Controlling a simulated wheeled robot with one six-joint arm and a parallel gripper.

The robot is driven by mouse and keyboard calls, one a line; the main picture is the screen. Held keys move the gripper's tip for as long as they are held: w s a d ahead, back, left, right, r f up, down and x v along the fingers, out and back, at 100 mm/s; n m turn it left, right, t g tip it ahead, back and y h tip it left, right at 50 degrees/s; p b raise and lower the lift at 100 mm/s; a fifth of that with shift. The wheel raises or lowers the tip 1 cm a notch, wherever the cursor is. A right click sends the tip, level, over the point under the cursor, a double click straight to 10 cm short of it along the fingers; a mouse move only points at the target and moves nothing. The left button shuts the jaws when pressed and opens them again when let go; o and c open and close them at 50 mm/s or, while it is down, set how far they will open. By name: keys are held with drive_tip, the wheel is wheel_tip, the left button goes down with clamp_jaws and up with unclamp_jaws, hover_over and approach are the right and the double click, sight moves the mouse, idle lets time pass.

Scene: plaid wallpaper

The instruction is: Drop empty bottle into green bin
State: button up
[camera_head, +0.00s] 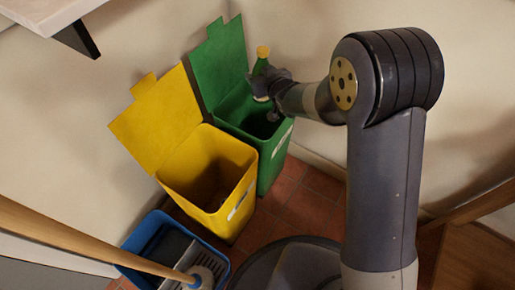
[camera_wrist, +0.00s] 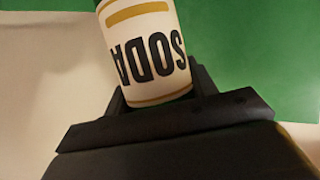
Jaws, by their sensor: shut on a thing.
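The bottle (camera_head: 261,63) is green with a yellow cap, and my gripper (camera_head: 266,82) is shut on it above the green bin. In the wrist view the bottle's cream label (camera_wrist: 148,50) reads SODA upside down, and the bottle sits between the dark jaws (camera_wrist: 160,100). The green bin (camera_head: 270,165) stands against the wall with its lid (camera_head: 218,62) raised. Its opening shows below my gripper.
A yellow bin (camera_head: 213,200) with its lid up stands left of the green bin. A blue bucket (camera_head: 150,232) with a wooden-handled mop is at lower left. A pale shelf (camera_head: 45,12) juts out at upper left. Red floor tiles (camera_head: 305,205) show to the right.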

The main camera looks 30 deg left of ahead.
wheel_tip(320, 180, down, 4)
drive_tip(key=b, duration=0.2)
drive_tip(key=shift+f+b, duration=0.2)
drive_tip(key=shift+b, duration=0.1)
drive_tip(key=o, duration=1.2)
drive_tip(key=shift+c, duration=0.2)
drive_tip(key=shift+d, duration=0.1)
drive_tip(key=p+v, duration=0.2)
drive_tip(key=v, duration=0.8)
drive_tip(key=shift+s+d, duration=0.2)
drive_tip(key=shift+d, duration=0.05)
drive_tip(key=shift+r, duration=0.1)
